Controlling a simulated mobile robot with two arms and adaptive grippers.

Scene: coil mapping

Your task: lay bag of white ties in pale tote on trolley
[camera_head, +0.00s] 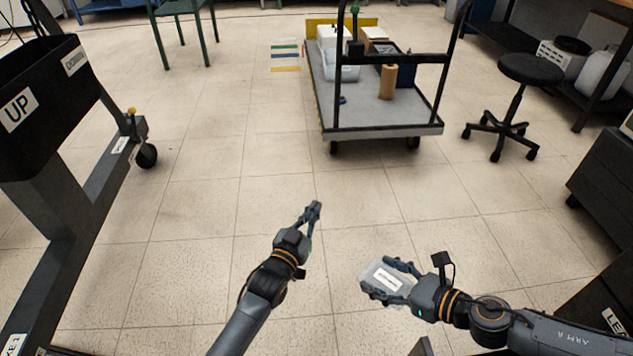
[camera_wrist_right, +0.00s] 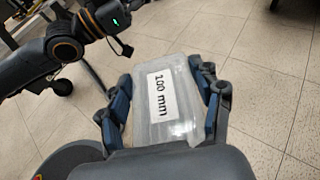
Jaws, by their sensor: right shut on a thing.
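A clear bag with a white label (camera_head: 387,279) is held by my right gripper (camera_head: 377,275) above the floor in front of me. In the right wrist view the bag (camera_wrist_right: 182,120) reads "100 mm" and lies between the fingers on both sides; its contents are hard to make out. The trolley (camera_head: 405,116) stands ahead, well beyond both grippers. A pale, see-through tote (camera_head: 346,73) is at the left of its deck; what is inside is not clear. My left gripper (camera_head: 313,207) is over bare floor, holding nothing visible; its finger gap is hard to judge.
A brown cylinder (camera_head: 387,82) and a dark blue bin (camera_head: 405,72) share the trolley deck, with its black handle frame (camera_head: 390,59) at the near side. A black stool (camera_head: 530,70) stands right of the trolley. A black cart (camera_head: 40,110) is at left. The floor between is clear.

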